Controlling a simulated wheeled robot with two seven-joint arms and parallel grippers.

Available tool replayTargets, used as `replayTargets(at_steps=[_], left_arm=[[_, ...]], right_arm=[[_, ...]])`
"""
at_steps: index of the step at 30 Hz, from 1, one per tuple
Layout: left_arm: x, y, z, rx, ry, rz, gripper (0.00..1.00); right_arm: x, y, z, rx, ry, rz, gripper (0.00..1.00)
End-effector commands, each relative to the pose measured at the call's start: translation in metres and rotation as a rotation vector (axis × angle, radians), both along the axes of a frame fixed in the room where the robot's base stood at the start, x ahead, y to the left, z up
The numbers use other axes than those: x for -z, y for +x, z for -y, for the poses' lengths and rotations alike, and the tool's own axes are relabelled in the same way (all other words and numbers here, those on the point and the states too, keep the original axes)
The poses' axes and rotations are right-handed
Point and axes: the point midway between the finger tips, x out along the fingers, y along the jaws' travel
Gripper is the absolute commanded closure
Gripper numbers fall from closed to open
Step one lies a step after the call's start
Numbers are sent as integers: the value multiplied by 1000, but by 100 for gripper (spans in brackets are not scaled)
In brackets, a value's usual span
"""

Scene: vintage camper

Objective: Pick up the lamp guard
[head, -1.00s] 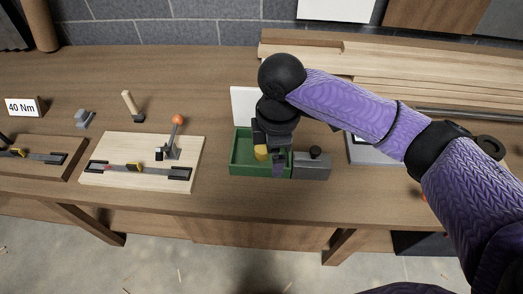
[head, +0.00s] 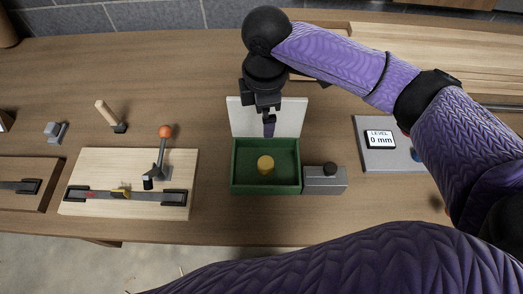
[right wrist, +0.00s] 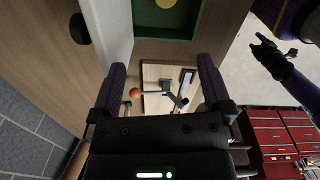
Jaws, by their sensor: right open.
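I cannot pick out anything that is surely a lamp guard. A short yellow round piece (head: 265,164) sits in a green open box (head: 236,181); it shows partly at the top of the right wrist view (right wrist: 165,3). My right gripper (head: 269,128) is above the box's back edge, in front of the upright white panel. In the right wrist view its two fingers (right wrist: 162,88) are apart with nothing between them. A black gripper with a purple arm, likely my left gripper (right wrist: 266,50), shows at the right of that view; its jaws are too small to read.
A grey block with a black knob (head: 324,180) stands right of the box. Farther right is a grey plate with a level display (head: 380,139). A pale board (head: 126,160) with an orange-knobbed lever is on the left. Planks (head: 425,60) lie at the back.

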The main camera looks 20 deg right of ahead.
Motion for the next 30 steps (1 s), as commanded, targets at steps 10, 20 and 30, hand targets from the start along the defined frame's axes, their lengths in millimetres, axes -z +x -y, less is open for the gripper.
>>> replayTargets(at_steps=[10, 20, 30], left_arm=[[50, -10, -5, 6, 10, -24, 41], [97, -12, -5, 11, 12, -29, 41], [116, -12, -5, 7, 9, -29, 41]], right_arm=[[53, 0, 0, 0, 0, -9, 0], [104, -1, 0, 0, 0, -20, 0], [161, -1, 2, 1, -2, -23, 0]])
